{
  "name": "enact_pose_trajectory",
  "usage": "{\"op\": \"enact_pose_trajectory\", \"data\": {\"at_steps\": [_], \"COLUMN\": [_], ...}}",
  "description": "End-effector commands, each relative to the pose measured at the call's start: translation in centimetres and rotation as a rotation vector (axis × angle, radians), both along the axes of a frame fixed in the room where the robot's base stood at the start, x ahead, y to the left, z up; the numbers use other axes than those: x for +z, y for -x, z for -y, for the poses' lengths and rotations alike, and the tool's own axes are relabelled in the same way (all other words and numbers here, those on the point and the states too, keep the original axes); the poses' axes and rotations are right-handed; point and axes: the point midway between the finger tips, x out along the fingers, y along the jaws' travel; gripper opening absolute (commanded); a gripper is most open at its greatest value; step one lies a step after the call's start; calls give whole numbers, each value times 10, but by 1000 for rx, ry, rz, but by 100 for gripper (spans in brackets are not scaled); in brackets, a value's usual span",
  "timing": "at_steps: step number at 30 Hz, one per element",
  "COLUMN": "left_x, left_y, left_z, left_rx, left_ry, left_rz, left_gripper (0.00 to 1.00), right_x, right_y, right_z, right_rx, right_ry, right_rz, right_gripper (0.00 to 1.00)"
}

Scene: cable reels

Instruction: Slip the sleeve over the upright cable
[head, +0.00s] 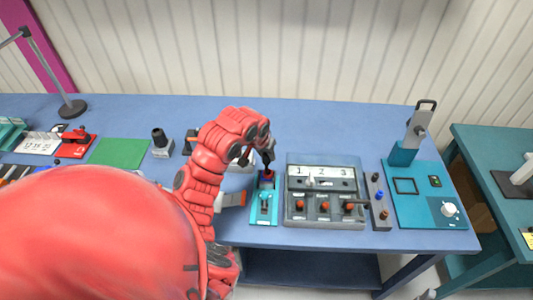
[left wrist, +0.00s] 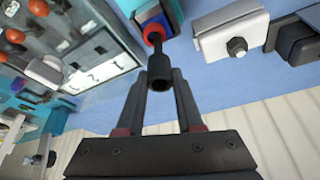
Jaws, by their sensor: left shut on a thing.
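My left gripper (head: 268,162) reaches down over a small teal stand (head: 263,207) at the middle of the bench. In the left wrist view its two dark fingers are shut on a short black sleeve (left wrist: 160,72). Just beyond the sleeve a narrow dark piece meets a red collar (left wrist: 153,34), in line with the sleeve. A blue block (left wrist: 147,15) shows behind the collar. I cannot tell whether the sleeve is around the upright cable or only in line with it. My arm partly hides this area in the head view. My right gripper is not in view.
A grey panel numbered 1, 2, 3 (head: 325,172) stands close to the right of the stand. A grey strip with coloured knobs (head: 377,205) and a teal board (head: 421,178) lie farther right. A green mat (head: 119,153) lies at left. The back of the bench is clear.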

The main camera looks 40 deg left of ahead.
Motion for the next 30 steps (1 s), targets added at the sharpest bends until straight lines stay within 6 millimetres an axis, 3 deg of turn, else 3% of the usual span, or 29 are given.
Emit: {"op": "enact_pose_trajectory", "data": {"at_steps": [2,3,8,20,25,30], "left_x": [0,0,0,6,27,67], "left_y": [0,0,0,1,11,26], "left_z": [0,0,0,1,0,2], "left_rx": [0,0,0,-1,-1,2], "left_ry": [0,0,0,2,-5,-6], "left_rz": [0,0,0,5,8,3], "left_gripper": [0,43,70,70,70,70], "right_x": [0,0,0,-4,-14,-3], "right_y": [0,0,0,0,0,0], "right_z": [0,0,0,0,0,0], "right_rx": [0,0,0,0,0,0], "right_ry": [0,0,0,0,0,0], "right_rz": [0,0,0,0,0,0], "right_gripper": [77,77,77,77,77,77]}}
